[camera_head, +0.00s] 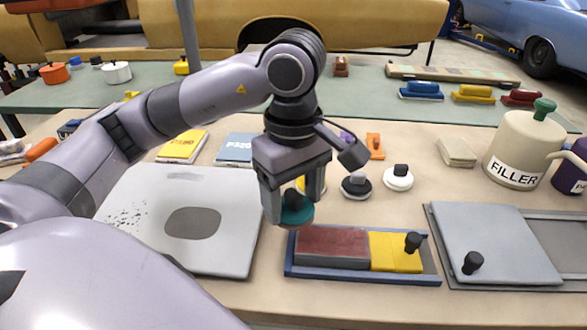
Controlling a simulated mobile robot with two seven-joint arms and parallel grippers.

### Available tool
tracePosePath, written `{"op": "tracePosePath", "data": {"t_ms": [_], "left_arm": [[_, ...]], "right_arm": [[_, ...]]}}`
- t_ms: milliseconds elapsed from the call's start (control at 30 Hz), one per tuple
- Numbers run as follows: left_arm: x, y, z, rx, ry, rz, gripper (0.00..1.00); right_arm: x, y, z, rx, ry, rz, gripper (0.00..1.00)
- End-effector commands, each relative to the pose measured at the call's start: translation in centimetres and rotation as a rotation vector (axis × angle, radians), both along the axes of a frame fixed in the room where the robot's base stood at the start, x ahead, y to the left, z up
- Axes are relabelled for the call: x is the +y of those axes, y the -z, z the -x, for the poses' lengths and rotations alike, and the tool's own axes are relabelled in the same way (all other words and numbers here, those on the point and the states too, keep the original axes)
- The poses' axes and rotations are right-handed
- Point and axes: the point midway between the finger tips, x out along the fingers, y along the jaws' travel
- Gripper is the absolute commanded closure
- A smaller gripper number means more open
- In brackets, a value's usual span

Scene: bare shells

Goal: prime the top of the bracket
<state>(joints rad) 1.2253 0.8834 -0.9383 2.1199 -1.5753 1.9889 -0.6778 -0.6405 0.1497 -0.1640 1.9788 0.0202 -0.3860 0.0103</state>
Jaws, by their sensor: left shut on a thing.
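My left gripper (294,203) points down and is shut on a teal round pad (298,216) with a dark knob. It holds the pad just behind the left end of a blue tray (350,276). In the tray lie a dark red block (332,247) and, touching its right end, a yellow block (392,252) with a black knob. A pale panel (225,237) with a grey patch lies to the left of the gripper. I cannot tell which thing is the bracket. The right gripper is out of view.
A black-knobbed disc (356,187) and a white disc (398,179) sit behind the tray. A grey lidded tray (497,247) lies at the right, with a beige FILLER pot (517,150) behind it. The table's front strip is clear.

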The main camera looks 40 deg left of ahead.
Motion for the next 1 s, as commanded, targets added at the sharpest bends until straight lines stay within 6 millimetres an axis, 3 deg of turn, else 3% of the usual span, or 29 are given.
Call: {"op": "tracePosePath", "data": {"t_ms": [300, 1000], "left_arm": [[0.0, -2.8, 0.2, -0.001, -0.002, 0.001, 0.62], [0.0, -2.8, 0.2, -0.001, -0.003, 0.000, 0.62]], "right_arm": [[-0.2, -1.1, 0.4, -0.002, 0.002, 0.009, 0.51], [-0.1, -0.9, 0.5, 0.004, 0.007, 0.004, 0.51]]}}
